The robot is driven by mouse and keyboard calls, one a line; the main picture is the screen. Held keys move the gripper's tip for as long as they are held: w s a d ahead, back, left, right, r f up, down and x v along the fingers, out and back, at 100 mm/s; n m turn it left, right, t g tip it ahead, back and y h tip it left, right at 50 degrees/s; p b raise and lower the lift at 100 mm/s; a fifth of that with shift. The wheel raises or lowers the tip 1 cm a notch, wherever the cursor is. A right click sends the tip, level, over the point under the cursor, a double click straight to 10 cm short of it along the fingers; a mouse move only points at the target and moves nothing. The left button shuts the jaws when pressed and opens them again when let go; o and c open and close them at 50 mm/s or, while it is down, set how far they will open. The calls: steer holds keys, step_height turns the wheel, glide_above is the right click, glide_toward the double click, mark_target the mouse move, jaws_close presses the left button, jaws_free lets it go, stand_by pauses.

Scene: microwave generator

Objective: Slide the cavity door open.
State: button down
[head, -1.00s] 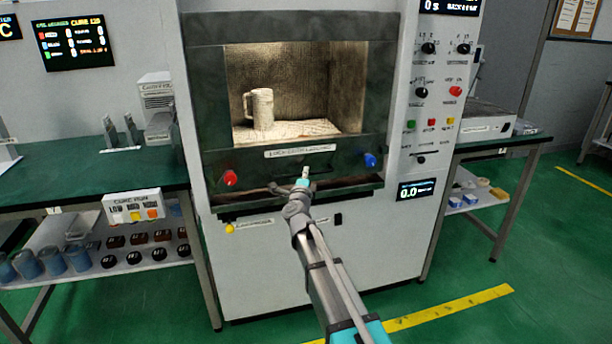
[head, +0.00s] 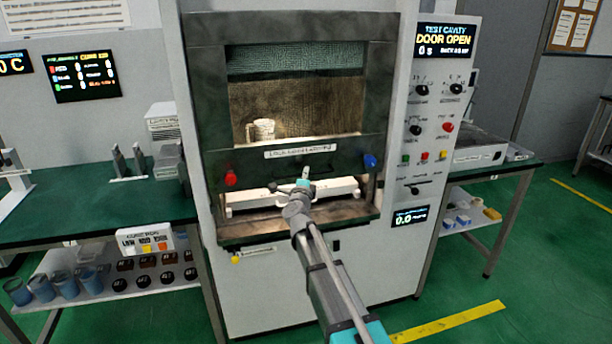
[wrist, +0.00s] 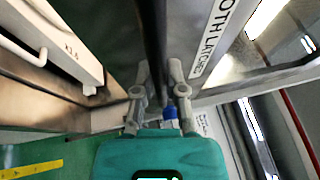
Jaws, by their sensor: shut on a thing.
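The cavity door (head: 220,100) is a dark frame with a window, on the front of the white machine. It is raised, and a gap shows between its lower edge and the dark sill (head: 300,225). A pale bar shows in that gap. My gripper (head: 303,186) is at the middle of the door's lower edge. In the wrist view my gripper (wrist: 157,95) has its two fingers shut around a dark bar at the door; its exact hold is partly hidden. A red knob (head: 230,180) and a blue knob (head: 370,161) sit on the door's lower corners.
A pale mug (head: 263,130) shows through the window. The control panel's screen (head: 445,40) reads "DOOR OPEN". Green benches (head: 100,215) stand on both sides. A shelf at lower left holds blue cups (head: 65,284) and dark blocks. The floor in front is clear.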

steer(key=p, duration=3.1)
glide_toward(308, 69)
steer(key=x, duration=0.4)
steer(key=shift+w+r, duration=0.1)
steer(key=shift+r, duration=0.2)
steer(key=c, duration=0.7)
jaws_free()
steer(key=shift+f+b, duration=0.25)
steer(key=shift+b, duration=0.15)
step_height(308, 69, down, 30)
steer(key=b, duration=3)
